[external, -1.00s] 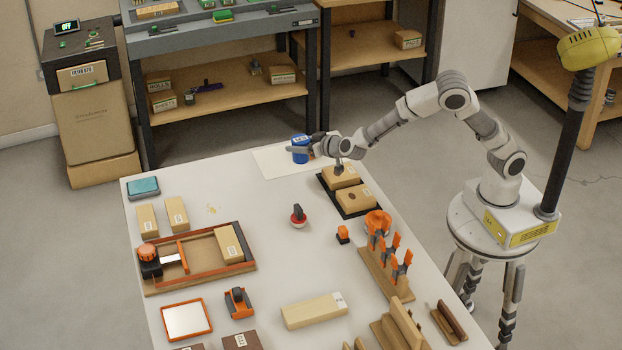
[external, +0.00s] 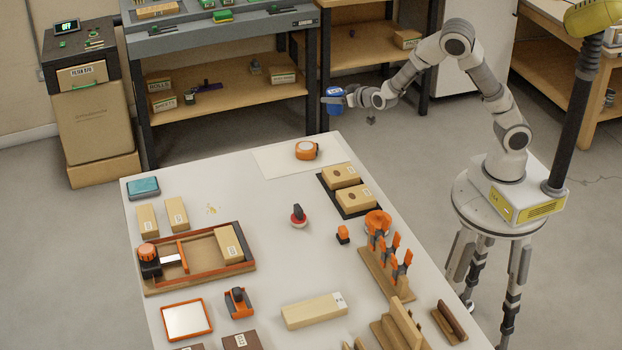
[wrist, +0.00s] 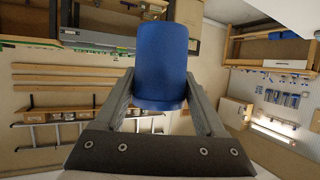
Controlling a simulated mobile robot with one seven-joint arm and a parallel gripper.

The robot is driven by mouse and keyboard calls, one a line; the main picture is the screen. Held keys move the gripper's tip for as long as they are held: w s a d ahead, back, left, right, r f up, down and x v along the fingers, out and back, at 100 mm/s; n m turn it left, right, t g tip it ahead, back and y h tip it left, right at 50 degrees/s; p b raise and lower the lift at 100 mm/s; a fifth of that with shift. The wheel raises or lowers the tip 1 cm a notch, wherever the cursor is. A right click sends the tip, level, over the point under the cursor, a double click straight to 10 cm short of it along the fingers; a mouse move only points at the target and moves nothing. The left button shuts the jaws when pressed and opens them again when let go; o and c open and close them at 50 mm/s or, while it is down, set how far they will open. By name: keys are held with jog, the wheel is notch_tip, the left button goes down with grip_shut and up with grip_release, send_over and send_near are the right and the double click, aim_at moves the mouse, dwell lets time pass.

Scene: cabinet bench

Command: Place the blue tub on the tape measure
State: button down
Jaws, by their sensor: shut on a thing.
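The blue tub (external: 335,100) is held up in the air beyond the far right corner of the bench top. My gripper (external: 337,97) is shut on it. In the wrist view the blue tub (wrist: 162,65) sits between the two fingers of my gripper (wrist: 160,90). The orange tape measure (external: 306,150) sits on a pale sheet (external: 268,162) near the far edge of the bench, with nothing on top of it. The tub is apart from the tape measure, above and to its right in the external view.
A red-based stamp (external: 298,216) and an orange tape roll (external: 377,222) stand nearer. Behind the bench is a shelf unit (external: 225,105).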

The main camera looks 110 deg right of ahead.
jog(key=shift+s+d+r, duration=0.25)
jog(key=shift+s, duration=0.25)
jog(key=shift+f, duration=0.1)
send_over(311, 150)
notch_tip(311, 150, down, 7)
jog(key=shift+f, duration=2.3)
grip_release()
jog(key=shift+r, duration=0.1)
jog(key=shift+r, duration=0.1)
